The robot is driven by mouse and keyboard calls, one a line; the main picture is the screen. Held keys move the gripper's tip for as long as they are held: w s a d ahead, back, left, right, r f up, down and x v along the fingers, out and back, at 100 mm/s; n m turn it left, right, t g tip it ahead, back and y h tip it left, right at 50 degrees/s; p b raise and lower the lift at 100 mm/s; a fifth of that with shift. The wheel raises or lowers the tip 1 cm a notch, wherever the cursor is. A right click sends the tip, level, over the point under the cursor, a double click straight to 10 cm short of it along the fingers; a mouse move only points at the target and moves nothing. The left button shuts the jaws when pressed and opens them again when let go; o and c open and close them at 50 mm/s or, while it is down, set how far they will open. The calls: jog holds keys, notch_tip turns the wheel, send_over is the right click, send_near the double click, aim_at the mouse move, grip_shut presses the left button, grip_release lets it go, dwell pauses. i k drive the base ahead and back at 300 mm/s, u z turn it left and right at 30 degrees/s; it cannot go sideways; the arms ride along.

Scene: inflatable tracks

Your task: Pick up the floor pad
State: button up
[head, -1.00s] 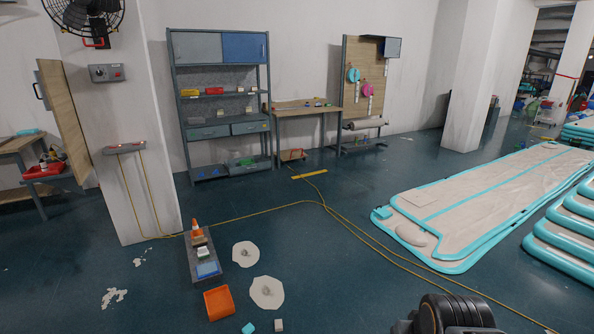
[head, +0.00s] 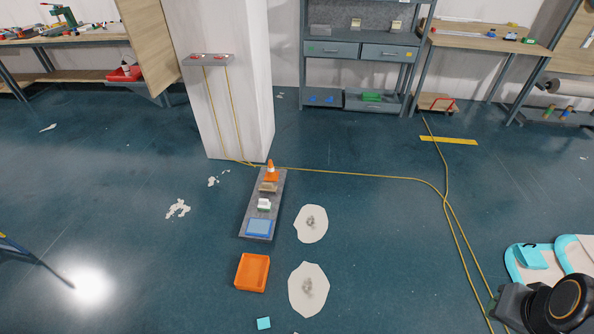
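No object is clearly marked as the floor pad. A flat blue pad-like piece (head: 259,227) lies at the near end of a long dark grey board (head: 247,213) on the floor. On the same board, going away from me, are a small white and green item (head: 264,204), a brown block (head: 268,187) and an orange cone (head: 271,170). Part of my arm, dark with an orange ring, shows at the lower right. My gripper's fingers are not visible in this view.
An orange tray (head: 252,272) and a small turquoise piece (head: 263,323) lie nearer. Two pale floor patches, one far (head: 311,223) and one near (head: 309,290), lie right of the board. A pillar (head: 220,110) stands behind. A yellow cable (head: 360,175) crosses the floor. Left floor is mostly open.

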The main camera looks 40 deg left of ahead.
aim_at(264, 204)
jog(key=u, duration=0.25)
jog(key=i, duration=2.25)
jog(key=u, duration=1.4)
jog(key=i, duration=1.05)
jog(key=u, duration=1.8)
jog(key=i, duration=0.95)
jog(key=u, duration=0.4)
